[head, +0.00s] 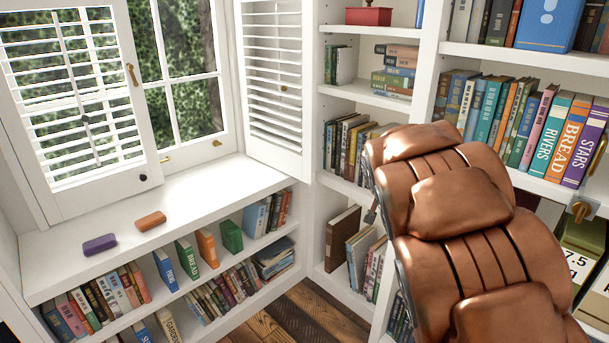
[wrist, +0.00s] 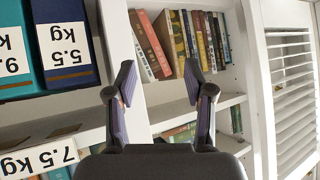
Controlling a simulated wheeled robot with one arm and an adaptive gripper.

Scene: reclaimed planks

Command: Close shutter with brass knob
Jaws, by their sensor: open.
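The white louvred shutter with a small brass knob (head: 284,88) is the right-hand shutter (head: 262,128). It stands swung open at the window's right side, beside the bookcase. A white louvred shutter (wrist: 296,100) also shows at the right edge of the wrist view, partly cut off. The left shutter (head: 45,170) covers the window's left part and bears a dark knob (head: 143,178). My gripper (wrist: 160,85) is open and empty, with its fingers in front of bookshelves and apart from the shutter. In the head view my brown arm hides part of the shelves.
A tall white bookcase (head: 311,150) stands right of the shutter. Weight-labelled binders (wrist: 66,45) are close on the wrist view's left.

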